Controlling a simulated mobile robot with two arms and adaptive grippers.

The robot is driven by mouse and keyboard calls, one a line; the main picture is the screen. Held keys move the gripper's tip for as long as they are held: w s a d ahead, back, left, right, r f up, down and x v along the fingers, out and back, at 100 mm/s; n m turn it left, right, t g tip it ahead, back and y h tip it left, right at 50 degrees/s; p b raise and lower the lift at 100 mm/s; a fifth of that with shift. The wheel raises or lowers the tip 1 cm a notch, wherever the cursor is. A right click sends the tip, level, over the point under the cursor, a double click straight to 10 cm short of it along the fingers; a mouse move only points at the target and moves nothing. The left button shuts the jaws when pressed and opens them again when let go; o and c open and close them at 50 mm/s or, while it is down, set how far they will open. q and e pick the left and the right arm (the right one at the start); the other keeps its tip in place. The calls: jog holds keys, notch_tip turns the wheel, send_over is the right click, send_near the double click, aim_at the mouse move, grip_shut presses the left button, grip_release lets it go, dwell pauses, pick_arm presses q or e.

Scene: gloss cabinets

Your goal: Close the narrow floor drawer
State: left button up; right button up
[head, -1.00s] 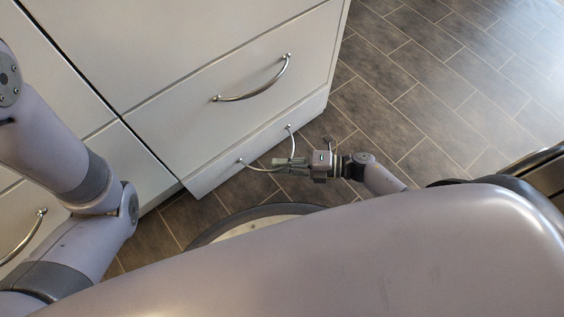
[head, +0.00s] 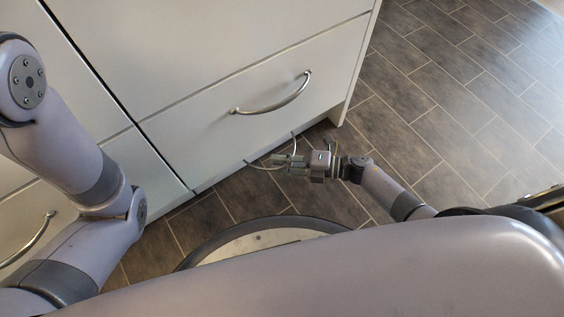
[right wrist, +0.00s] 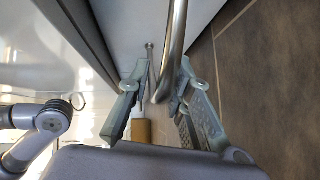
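The narrow floor drawer is at the foot of the white cabinet. In the head view its curved metal handle (head: 262,167) sticks out under the larger drawer above. Its front is mostly hidden there, so I cannot tell whether it is fully flush. My right gripper (head: 284,160) is low over the floor at this handle. In the right wrist view, the handle bar (right wrist: 174,45) runs between the spread fingers of the right gripper (right wrist: 164,72), nearer the right finger. Contact is unclear. My left arm shows at the left in the head view, but its gripper is out of view.
The larger drawer above has its own handle (head: 272,104) and looks shut. Another cabinet front with a handle (head: 30,240) is at the left. Dark tiled floor (head: 440,100) is clear at the right. My base is close to the cabinet.

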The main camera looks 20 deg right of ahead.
jog(key=shift+o, duration=0.8)
jog(key=shift+s, duration=0.1)
jog(key=shift+d, duration=0.1)
jog(key=v, duration=1.2)
jog(key=shift+f, duration=0.1)
